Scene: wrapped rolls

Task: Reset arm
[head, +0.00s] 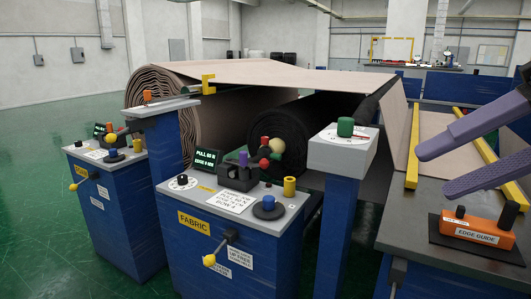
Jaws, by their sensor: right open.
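My right gripper (432,172) comes in from the right edge in the head view. Its two purple fingers are spread apart with nothing between them. It hangs above the dark worktable (410,226), left of and above the orange edge guide (478,229) block. The rest of my right arm is mostly cut off by the picture's edge. My left gripper does not show in this view.
A blue fabric console (240,259) with knobs and a yellow-ended crank stands in front. A grey post box with a green knob (345,127) stands left of my gripper. Behind are a beige roll (150,98) and a black roll (285,130). Green floor is clear at left.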

